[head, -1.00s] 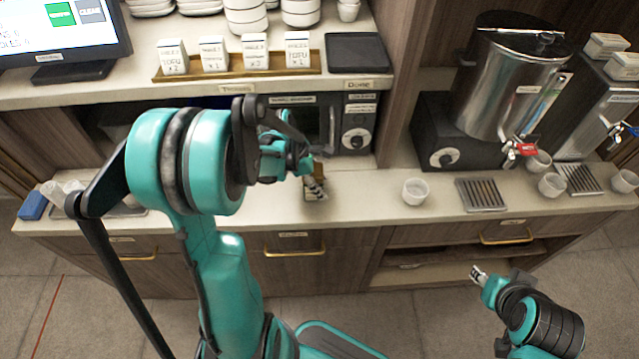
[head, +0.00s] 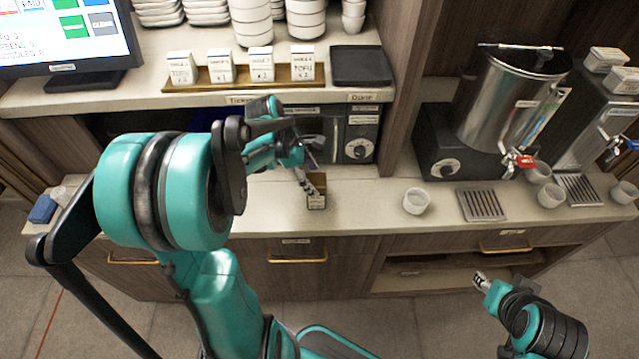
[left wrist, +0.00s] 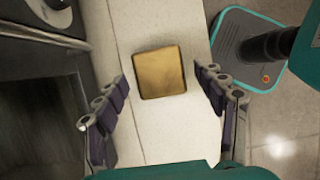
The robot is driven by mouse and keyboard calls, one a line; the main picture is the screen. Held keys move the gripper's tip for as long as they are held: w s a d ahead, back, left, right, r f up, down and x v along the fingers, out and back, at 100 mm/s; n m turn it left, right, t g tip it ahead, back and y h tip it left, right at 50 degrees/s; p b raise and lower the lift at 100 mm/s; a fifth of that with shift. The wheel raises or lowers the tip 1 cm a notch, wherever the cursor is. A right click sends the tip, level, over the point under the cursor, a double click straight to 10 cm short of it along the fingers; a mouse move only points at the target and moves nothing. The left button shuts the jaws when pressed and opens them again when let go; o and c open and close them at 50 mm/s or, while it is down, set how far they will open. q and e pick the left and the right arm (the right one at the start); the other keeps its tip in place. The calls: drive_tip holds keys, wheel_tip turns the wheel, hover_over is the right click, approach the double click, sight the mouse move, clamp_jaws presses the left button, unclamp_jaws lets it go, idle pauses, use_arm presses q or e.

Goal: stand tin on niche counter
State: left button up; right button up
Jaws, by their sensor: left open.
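The tin (head: 317,199) is a small dark box with a gold-brown top and a pale label. It stands upright on the pale counter (head: 370,213), near its front edge and in front of the niche. In the left wrist view the tin (left wrist: 160,72) shows as a gold square on the pale strip. My left gripper (head: 308,181) is open, close to the tin at its upper left in the head view. In the left wrist view my left gripper (left wrist: 162,80) has its fingers apart on either side of the tin, with gaps between. My right gripper (head: 481,279) hangs empty in front of the cabinets.
A dark microwave-like appliance (head: 357,135) stands in the niche behind. A white cup (head: 416,201) and a drip grate (head: 481,204) lie to the right, before a steel urn (head: 505,95). Ticket blocks stand on the shelf above. Counter between tin and cup is clear.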

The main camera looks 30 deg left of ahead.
use_arm(q)
drive_tip(key=v, duration=0.4)
drive_tip(key=shift+d+p, duration=0.1)
drive_tip(key=shift+p, duration=0.25)
drive_tip(key=shift+d+r, duration=0.1)
drive_tip(key=shift+r, duration=0.05)
drive_tip(key=s+d+r+m+t+y, duration=0.2)
drive_tip(key=s+d+m, duration=0.2)
drive_tip(key=m, duration=0.8)
drive_tip(key=s+d+r+m+t+y, duration=0.2)
drive_tip(key=s+d+m, duration=0.3)
drive_tip(key=d+m, duration=0.4)
drive_tip(key=shift+r+m+t, duration=0.15)
drive_tip(key=shift+m+t, duration=0.25)
drive_tip(key=shift+m, duration=1.3)
drive_tip(key=shift+s, duration=0.1)
